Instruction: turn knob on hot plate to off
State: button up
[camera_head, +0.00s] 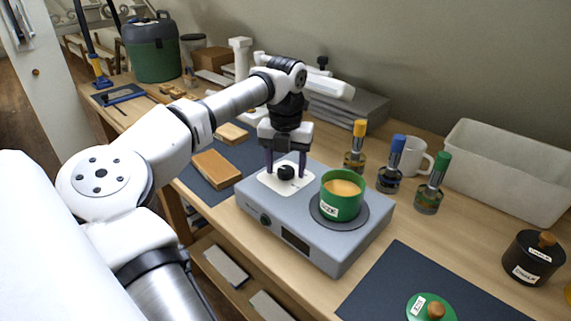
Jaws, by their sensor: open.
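The grey hot plate (361,250) stands on the wooden bench. A black knob (286,171) sits on a white plate on its top, at the left. Another round dark knob or dial (265,220) is on its front face, left of a dark panel. My gripper (285,168) points down over the top knob. Its fingers are open, one on each side of the knob; I cannot tell whether they touch it. A green labelled pot (341,207) with orange-tan contents stands on the round dark burner, right of the gripper.
Bottles with yellow (355,147), blue (391,165) and green (432,184) tops stand behind the hot plate, near a white mug (416,158) and white bin (500,180). A dark mat (400,280) with a green lid (432,308) lies at front right. A black jar (532,258) is further right.

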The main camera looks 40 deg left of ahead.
aim_at(286, 170)
jog(key=shift+r, duration=0.15)
notch_tip(286, 170, up, 14)
jog(key=p, duration=1)
jog(key=shift+f, duration=0.25)
